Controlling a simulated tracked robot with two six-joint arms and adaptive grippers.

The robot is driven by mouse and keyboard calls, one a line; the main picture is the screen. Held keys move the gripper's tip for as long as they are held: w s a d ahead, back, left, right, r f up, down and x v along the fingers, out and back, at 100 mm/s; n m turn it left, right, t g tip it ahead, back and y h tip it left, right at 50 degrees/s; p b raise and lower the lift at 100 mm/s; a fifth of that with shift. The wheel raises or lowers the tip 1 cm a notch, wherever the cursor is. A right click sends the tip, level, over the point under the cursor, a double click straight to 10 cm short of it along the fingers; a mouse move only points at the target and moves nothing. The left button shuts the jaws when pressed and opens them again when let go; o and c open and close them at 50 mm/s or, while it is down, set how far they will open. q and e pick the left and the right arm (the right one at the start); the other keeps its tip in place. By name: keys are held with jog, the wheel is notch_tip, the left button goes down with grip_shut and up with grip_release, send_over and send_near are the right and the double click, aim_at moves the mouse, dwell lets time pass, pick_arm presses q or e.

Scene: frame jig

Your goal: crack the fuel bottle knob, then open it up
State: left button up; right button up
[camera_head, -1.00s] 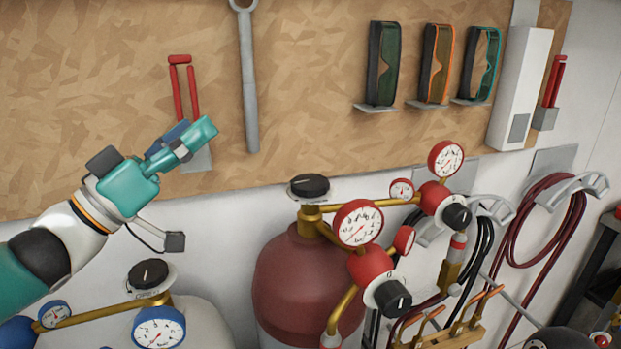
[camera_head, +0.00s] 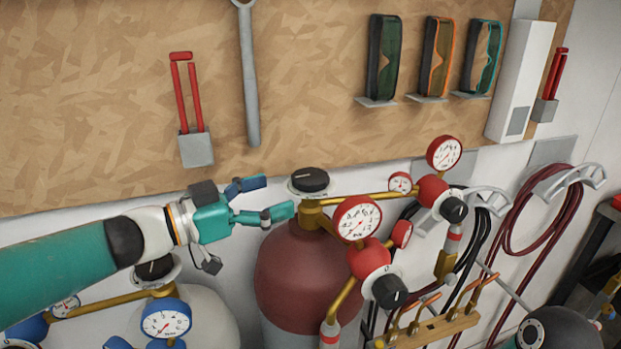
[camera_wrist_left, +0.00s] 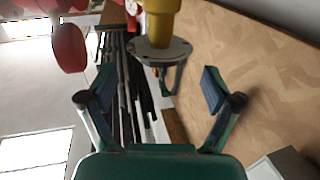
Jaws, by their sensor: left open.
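The fuel bottle (camera_head: 300,270) is a maroon cylinder with a brass valve, standing at the middle of the head view. Its black knob (camera_head: 310,180) sits on top above a pale round dial plate. My left gripper (camera_head: 268,197) is open and empty, just left of the knob and valve, its fingers pointing right toward them. In the left wrist view, the brass valve (camera_wrist_left: 160,18) and grey dial plate (camera_wrist_left: 150,48) appear upside down, beyond and between the open fingers. The knob is hard to make out there. No contact with the knob shows. My right gripper is not in view.
Red gauges (camera_head: 357,220) and brass pipes stand right of the knob. A pale bottle (camera_head: 205,320) with a blue gauge (camera_head: 166,319) stands below my left arm. Behind is a tool board (camera_head: 320,90) with a wrench (camera_head: 249,80). Hoses (camera_head: 520,230) hang at right.

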aim_at(310, 183)
pick_arm(q)
jog(key=x, duration=0.7)
jog(key=shift+w+d+p, duration=0.15)
jog(key=shift+d+p, duration=0.05)
jog(key=shift+p, duration=0.2)
jog(key=shift+c, duration=0.3)
jog(key=c, duration=1.1)
